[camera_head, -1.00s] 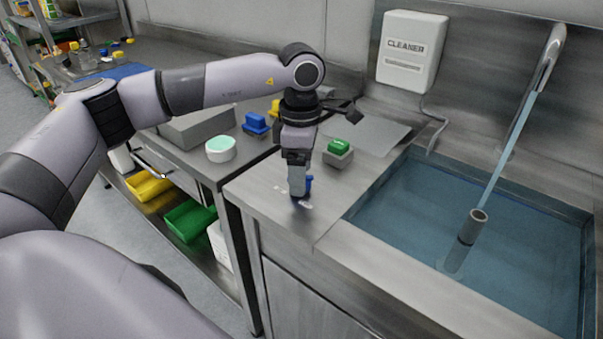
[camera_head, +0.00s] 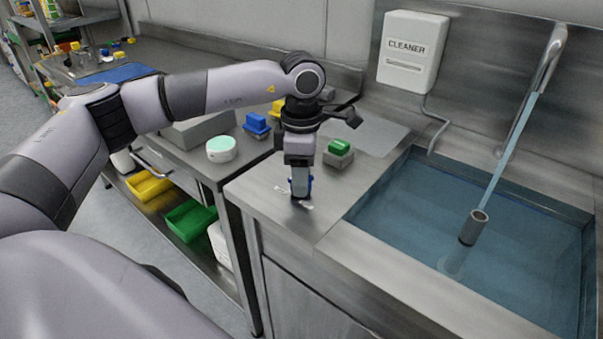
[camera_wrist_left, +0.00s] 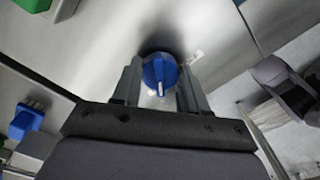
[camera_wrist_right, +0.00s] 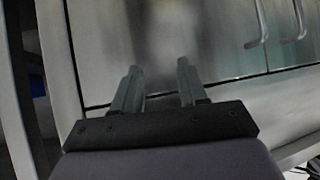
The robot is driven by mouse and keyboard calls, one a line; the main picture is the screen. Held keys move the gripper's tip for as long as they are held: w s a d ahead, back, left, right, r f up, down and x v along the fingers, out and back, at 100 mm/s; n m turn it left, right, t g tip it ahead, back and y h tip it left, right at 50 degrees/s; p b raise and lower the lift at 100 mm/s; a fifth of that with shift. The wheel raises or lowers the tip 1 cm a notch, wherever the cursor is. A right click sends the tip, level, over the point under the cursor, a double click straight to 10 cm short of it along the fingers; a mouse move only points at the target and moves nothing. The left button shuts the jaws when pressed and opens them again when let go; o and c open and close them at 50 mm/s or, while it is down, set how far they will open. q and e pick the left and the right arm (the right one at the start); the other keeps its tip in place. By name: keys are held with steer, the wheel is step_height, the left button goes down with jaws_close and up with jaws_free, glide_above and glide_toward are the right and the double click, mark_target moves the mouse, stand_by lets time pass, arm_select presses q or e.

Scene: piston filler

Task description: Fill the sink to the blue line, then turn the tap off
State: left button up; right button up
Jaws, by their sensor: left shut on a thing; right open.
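The sink basin (camera_head: 470,309) at the right holds bluish water (camera_head: 400,215). A thin stream (camera_head: 510,145) runs from the tap spout (camera_head: 548,60) down to an upright grey pipe (camera_head: 473,228) standing in the water. I cannot make out the blue line. A blue round knob (camera_wrist_left: 160,74) with a white mark is the tap control on the counter left of the sink. My left gripper (camera_head: 300,192) points down with its fingers shut on the knob's sides, hiding most of it in the head view. My right gripper (camera_wrist_right: 158,75) is open and empty, facing metal cabinet fronts.
A white CLEANER dispenser (camera_head: 412,50) hangs on the wall.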

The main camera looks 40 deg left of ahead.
arm_select(q)
steer(key=n, duration=0.8)
steer(key=shift+r+n+p, duration=0.1)
steer(key=shift+n+p, duration=0.2)
steer(key=shift+p, duration=0.1)
steer(key=n, duration=0.4)
steer(key=shift+a+p, duration=0.1)
steer(key=shift+p, duration=0.25)
steer(key=shift+w+n+p, duration=0.1)
steer(key=shift+n+p, duration=0.3)
steer(key=shift+n, duration=1.9)
steer(key=o, duration=1.1)
steer(key=shift+c, duration=0.2)
